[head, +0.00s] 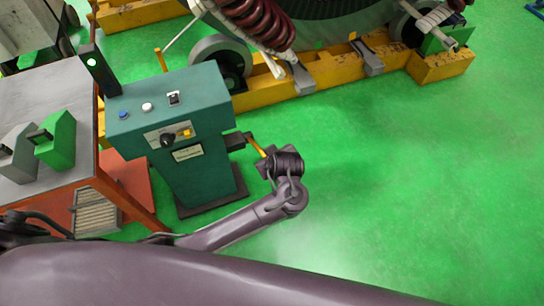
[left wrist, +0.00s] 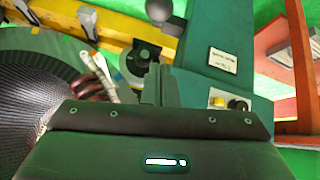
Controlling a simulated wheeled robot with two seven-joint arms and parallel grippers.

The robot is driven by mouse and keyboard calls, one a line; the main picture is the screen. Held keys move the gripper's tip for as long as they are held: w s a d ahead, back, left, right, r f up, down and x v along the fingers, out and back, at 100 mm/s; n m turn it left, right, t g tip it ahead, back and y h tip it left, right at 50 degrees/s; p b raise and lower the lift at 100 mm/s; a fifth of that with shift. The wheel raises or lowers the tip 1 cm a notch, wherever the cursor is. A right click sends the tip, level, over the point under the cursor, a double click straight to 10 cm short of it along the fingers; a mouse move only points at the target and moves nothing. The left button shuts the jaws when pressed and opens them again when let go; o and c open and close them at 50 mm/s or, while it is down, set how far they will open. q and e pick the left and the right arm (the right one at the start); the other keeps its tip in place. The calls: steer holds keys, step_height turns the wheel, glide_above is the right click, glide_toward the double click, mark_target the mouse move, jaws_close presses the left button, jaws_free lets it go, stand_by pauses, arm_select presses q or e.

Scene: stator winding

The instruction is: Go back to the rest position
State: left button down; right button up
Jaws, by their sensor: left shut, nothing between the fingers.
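My left arm comes in from the left in the head view and ends beside the teal control cabinet (head: 190,110). Its gripper (head: 265,162) is small and partly hidden by the wrist there, close to the yellow lever (head: 258,146) on the cabinet's right side. I cannot tell whether they touch. In the left wrist view the gripper (left wrist: 160,84) is shut and empty, its dark fingers in front of the cabinet (left wrist: 207,50). My right gripper is not in view.
An orange-framed bench (head: 60,90) with green and grey blocks stands left of the cabinet. A yellow base (head: 330,75) carries the large machine with dark red coils (head: 250,20) behind it. The green floor (head: 430,180) is clear to the right.

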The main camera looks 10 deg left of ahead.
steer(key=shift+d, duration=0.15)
arm_select(q)
steer(key=s+a+f+m+g+b, duration=0.1)
steer(key=s+a+f+m, duration=0.25)
steer(key=f, duration=0.55)
steer(key=s+a+f+m+g+b, duration=0.1)
steer(key=s+a+f+m, duration=0.1)
steer(key=s+a+f, duration=0.45)
steer(key=s+a+f+m+b, duration=0.1)
steer(key=s+f+m, duration=0.15)
steer(key=f, duration=0.75)
steer(key=s+f+m+g+h, duration=0.1)
steer(key=s+f, duration=0.4)
steer(key=s, duration=0.4)
steer(key=s+a+f+m+g+h+b, duration=0.1)
steer(key=s+f, duration=0.4)
steer(key=s, duration=0.4)
steer(key=s+f+m+g+h+b, duration=0.1)
steer(key=s+f, duration=0.3)
steer(key=s, duration=0.5)
steer(key=shift+s+a+f+g+h, duration=0.2)
steer(key=shift+a+f+g+h, duration=0.1)
steer(key=shift+a+f+g, duration=0.1)
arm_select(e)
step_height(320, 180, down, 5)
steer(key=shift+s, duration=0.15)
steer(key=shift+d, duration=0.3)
